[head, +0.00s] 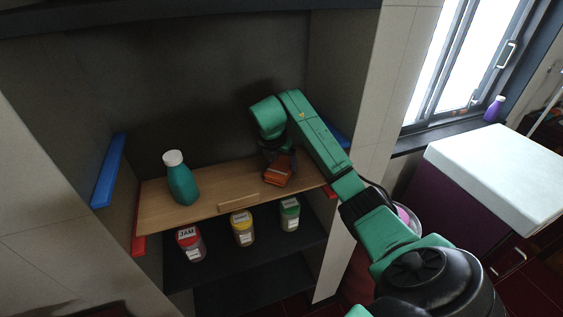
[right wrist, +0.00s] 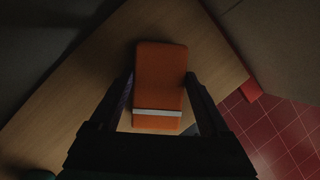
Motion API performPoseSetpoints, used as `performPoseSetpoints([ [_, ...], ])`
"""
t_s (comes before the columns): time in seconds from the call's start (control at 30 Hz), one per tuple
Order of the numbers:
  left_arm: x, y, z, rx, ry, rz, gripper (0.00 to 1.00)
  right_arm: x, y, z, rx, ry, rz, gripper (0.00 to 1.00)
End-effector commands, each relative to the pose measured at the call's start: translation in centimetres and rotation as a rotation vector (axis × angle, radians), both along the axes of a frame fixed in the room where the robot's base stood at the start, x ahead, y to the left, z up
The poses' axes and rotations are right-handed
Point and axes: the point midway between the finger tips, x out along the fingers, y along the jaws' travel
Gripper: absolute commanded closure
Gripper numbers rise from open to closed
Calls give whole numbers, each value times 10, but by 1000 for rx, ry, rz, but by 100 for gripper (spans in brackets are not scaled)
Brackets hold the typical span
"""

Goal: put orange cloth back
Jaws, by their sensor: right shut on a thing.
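The orange cloth (head: 278,177) is a folded block with a pale band, at the right part of the wooden shelf board (head: 224,190). It also shows in the right wrist view (right wrist: 160,72), where the pale band crosses its near end. My right gripper (head: 279,158) reaches down over the cloth from above. In the right wrist view its two fingers (right wrist: 160,90) lie along both sides of the cloth, shut on it. I cannot tell whether the cloth touches the board. My left gripper is not in view.
A teal bottle with a white cap (head: 181,180) stands on the board's left part. Jars with red (head: 190,243), yellow (head: 242,229) and green (head: 290,213) lids stand on the dark shelf below. Blue rails (head: 110,170) and side walls bound the niche. The board's middle is clear.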

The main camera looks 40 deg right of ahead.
Motion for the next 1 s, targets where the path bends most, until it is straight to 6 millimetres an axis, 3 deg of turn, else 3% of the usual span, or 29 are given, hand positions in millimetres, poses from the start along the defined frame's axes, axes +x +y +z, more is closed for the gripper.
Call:
performPoseSetpoints([
  [0.17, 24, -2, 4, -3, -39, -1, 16, 0, -1, -3, -2, -1, -1, 75],
  [0.2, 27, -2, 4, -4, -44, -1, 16, 0, -1, -3, -2, -1, -1, 16],
  [0.23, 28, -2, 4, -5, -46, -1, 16, 0, -1, -3, -2, -1, -1, 5],
  [0.27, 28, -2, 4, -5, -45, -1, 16, 0, -1, -3, -1, -1, -1, 0],
  [0.5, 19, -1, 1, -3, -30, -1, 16, 0, 0, -1, -1, -3, 0, 0],
  [0.67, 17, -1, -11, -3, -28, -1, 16, -3, 8, 20, -4, -8, 0, 0],
  [0.7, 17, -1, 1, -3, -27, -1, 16, -5, 10, 36, -6, -5, 0, 0],
  [0.8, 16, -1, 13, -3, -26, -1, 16, -9, 18, 58, -6, -5, -1, 0],
  [1.0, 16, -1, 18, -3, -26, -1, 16, -12, 25, 69, -2, -1, -1, 0],
])
